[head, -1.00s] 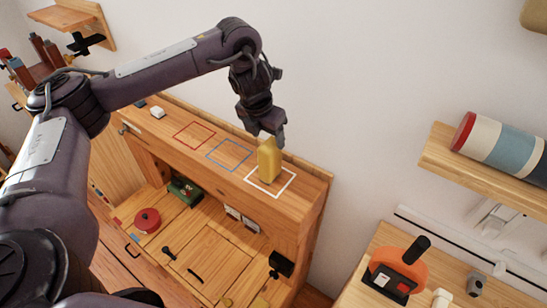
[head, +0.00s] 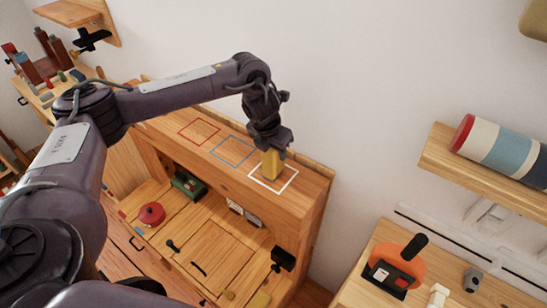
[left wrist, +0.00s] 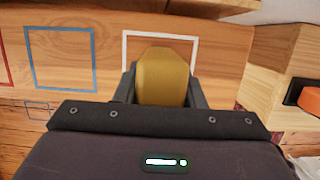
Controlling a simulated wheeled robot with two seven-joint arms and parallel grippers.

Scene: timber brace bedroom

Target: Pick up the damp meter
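A yellow, block-shaped device (head: 271,167), which looks like the damp meter, stands upright inside the white square outline (head: 286,186) on the wooden cabinet top. It also shows in the left wrist view (left wrist: 163,75). My left gripper (head: 271,152) has come down over its upper part from above. In the left wrist view its two dark fingers (left wrist: 163,92) flank the yellow device, one on each side and very close. Whether they press on it cannot be told. My right gripper is not in view.
Red (head: 199,132) and blue (head: 232,152) square outlines on the cabinet top (head: 308,190) are empty. Below are a red round item (head: 151,214) and a green box (head: 188,185). An orange tool (head: 397,266) stands on the right-hand table. A shelf holds a striped roll (head: 503,147).

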